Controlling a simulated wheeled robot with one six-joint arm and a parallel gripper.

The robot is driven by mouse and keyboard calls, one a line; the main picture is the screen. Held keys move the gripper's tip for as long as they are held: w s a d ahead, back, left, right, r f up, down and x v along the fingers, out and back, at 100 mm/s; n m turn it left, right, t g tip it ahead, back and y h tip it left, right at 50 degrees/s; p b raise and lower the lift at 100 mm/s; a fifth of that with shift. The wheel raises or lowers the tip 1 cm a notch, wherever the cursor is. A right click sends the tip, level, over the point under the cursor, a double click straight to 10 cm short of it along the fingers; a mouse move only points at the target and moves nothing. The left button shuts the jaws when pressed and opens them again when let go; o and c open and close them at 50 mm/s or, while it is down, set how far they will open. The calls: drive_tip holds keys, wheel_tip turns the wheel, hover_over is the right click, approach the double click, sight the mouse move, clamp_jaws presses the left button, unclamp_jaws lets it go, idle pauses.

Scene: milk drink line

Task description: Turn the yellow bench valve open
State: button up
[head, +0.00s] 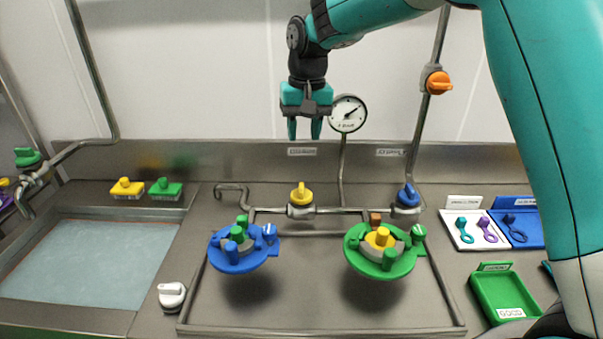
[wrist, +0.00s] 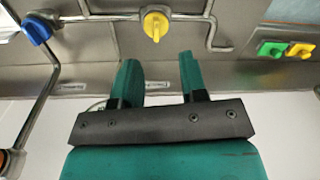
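The yellow bench valve (head: 301,195) sits on the horizontal pipe at the back of the bench, between the blue and green round fixtures. Its handle stands roughly upright in the head view. In the wrist view the yellow valve (wrist: 156,24) shows beyond the fingertips, with its handle lying along the picture's vertical. My gripper (head: 305,130) is raised above and behind the valve in the head view, pointing down. Its two teal fingers are apart, with nothing between them, and it does not touch the valve. The fingers also show in the wrist view (wrist: 160,75).
A pressure gauge (head: 347,113) stands right of my gripper. A blue valve (head: 407,196) is right on the pipe, and an orange valve (head: 438,83) is higher up. The blue fixture (head: 240,259) and green fixture (head: 386,263) stand in front. A sink (head: 150,213) is at left.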

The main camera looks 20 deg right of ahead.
drive_tip(key=m+p, duration=0.1)
drive_tip(key=m, duration=0.1)
hover_over(301, 187)
drive_tip(key=f, duration=0.2)
drive_tip(key=shift+h, duration=0.3)
wheel_tip(301, 187, down, 17)
drive_tip(key=p, duration=0.4)
drive_tip(key=shift+f+p, duration=0.2)
drive_tip(key=shift+p, duration=0.15)
clamp_jaws()
